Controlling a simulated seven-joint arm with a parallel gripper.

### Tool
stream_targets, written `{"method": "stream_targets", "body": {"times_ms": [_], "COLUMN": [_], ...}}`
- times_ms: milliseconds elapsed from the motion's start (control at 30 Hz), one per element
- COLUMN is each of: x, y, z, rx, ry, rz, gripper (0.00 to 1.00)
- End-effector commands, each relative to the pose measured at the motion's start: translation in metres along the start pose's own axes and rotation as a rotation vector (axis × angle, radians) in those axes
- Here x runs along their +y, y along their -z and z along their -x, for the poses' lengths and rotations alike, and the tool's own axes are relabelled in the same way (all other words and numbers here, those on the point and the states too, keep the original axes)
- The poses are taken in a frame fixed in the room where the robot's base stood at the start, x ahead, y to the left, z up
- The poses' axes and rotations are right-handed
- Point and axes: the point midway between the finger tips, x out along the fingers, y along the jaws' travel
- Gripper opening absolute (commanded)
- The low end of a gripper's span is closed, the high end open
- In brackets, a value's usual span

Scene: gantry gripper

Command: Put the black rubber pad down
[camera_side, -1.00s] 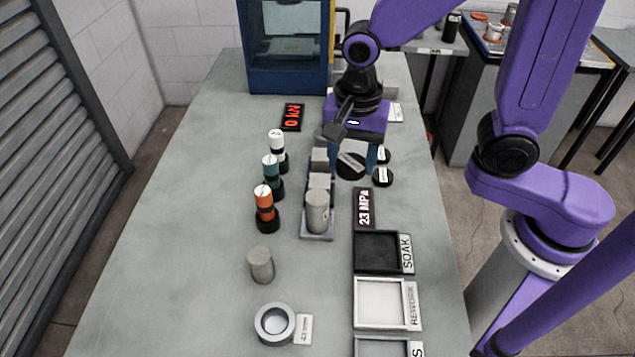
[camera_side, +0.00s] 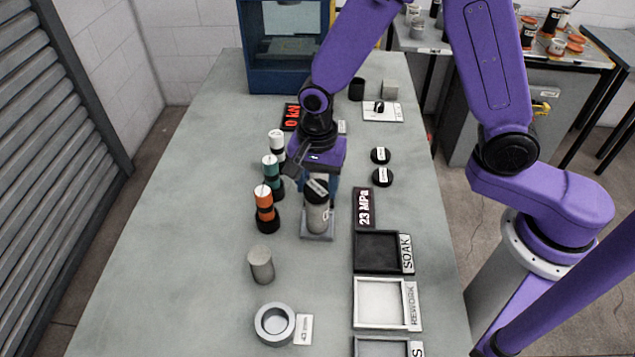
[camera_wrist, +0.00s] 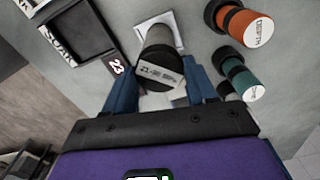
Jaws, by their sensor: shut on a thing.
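The black rubber pad (camera_side: 317,197) is a dark disc with a white label on top. My gripper (camera_side: 318,182) is shut on it, with blue fingers on either side. The pad is over the top of the front grey concrete cylinder (camera_side: 318,218), which stands upright on a grey tray (camera_side: 318,238). I cannot tell whether the pad touches the cylinder. In the wrist view the pad (camera_wrist: 158,54) is between the fingertips, with the cylinder (camera_wrist: 160,32) beyond it. My gripper hides the things behind it on the tray.
Two black discs (camera_side: 381,155) lie to the right. White, green and orange-topped black holders (camera_side: 264,205) stand close on the left. The "23 MPa" display (camera_side: 363,207) and SOAK tray (camera_side: 377,252) are at right. A loose cylinder (camera_side: 261,265) and a ring (camera_side: 274,322) are in front.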

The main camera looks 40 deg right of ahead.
Motion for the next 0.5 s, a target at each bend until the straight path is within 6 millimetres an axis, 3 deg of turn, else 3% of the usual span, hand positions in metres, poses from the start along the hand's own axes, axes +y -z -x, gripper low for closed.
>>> {"method": "stream_targets", "body": {"times_ms": [467, 500], "x": [0.0004, 0.0004], "y": [-0.0001, -0.0002], "z": [-0.0084, -0.009], "rx": [0.0, 0.0], "ry": [0.0, 0.0], "rz": [0.0, 0.0], "gripper": [0.26, 0.59]}}
